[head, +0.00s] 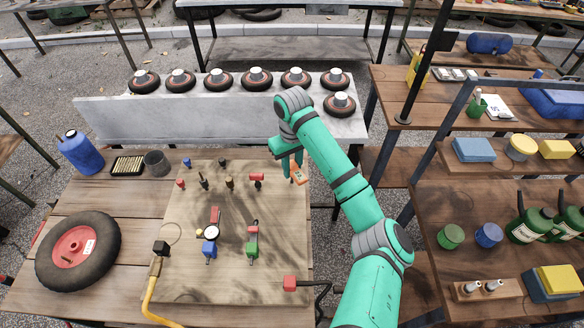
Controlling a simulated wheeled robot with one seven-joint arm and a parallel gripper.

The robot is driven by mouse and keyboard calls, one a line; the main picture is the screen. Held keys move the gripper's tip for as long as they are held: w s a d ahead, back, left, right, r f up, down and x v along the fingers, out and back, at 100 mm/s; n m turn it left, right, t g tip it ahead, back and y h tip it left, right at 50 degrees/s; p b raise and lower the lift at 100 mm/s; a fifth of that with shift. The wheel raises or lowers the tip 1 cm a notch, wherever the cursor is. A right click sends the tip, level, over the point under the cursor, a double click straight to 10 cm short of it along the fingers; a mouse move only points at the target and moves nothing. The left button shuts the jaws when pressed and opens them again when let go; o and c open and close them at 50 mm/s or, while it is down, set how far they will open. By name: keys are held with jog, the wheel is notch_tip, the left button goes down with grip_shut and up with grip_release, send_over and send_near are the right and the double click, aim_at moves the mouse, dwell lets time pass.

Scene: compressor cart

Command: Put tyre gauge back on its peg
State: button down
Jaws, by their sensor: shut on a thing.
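My gripper (290,168) points down over the far right corner of the wooden tool board (282,215). It is shut on a small orange tool (299,175), which I take to be the tyre gauge; it sits tilted and partly hidden by the fingers. I cannot tell whether it touches the board. A red-headed piece (257,178) stands on the board to its left. Several small dark and red fittings (203,183) stand further left. I cannot tell which of these is the gauge's peg.
A white dial with blue fitting (209,248) and a green-bodied tool (252,247) lie mid-board. A wheel (78,250) lies left. A pale ledge (215,125) with several small wheels stands behind. The board's right middle is clear.

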jog(key=shift+w, duration=0.1)
jog(key=shift+d, duration=0.2)
jog(key=shift+s+a, duration=0.2)
jog(key=shift+a, duration=0.25)
jog(key=shift+w+d, duration=0.1)
jog(key=shift+d, duration=0.15)
dwell(0.7)
jog(key=shift+f, duration=1.05)
jog(key=c, duration=1.4)
grip_release()
